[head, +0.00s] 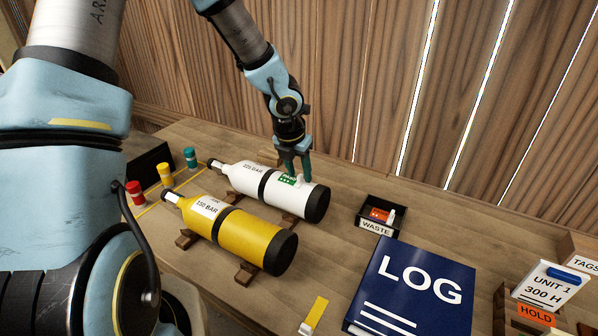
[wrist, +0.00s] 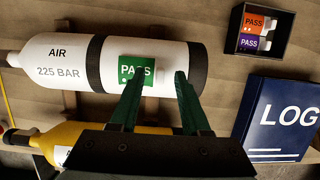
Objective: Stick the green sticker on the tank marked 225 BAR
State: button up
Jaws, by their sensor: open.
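The white tank (head: 234,178) lies on its side on wooden rests, with its 225 BAR label readable in the wrist view (wrist: 60,62). The green sticker (wrist: 132,70), printed PASS, lies flat against the tank's white body, right of its black band; it also shows in the head view (head: 286,181). A small pale tab (wrist: 162,76) shows at its right side. My gripper (wrist: 158,78) is open, with its green fingers either side of that tab, close over the tank. In the head view my gripper (head: 296,174) hangs over the tank; whether the fingers touch it is unclear.
A yellow tank (head: 253,240) marked 150 BAR lies in front. A black WASTE tray (head: 376,229) holds orange and purple stickers. A blue LOG book (head: 412,285), a yellow sticker (head: 318,310) and a UNIT 1 board (head: 548,284) stand rightward. Small colored valves or caps (head: 164,174) stand left.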

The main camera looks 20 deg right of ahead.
jog(key=p+v, duration=0.3)
jog(key=v, duration=0.8)
jog(key=s+a+m+y+b, duration=0.1)
jog(key=s+a+m+b, duration=0.1)
jog(key=a+m, duration=1.1)
jog(key=s+a+f+m+y+b, duration=0.1)
jog(key=s+a+m+b, duration=0.1)
jog(key=a+m, duration=1.1)
jog(key=shift+a+m, duration=0.4)
jog(key=shift+a, duration=0.65)
jog(key=shift+d+f, duration=0.1)
jog(key=shift+f, duration=0.05)
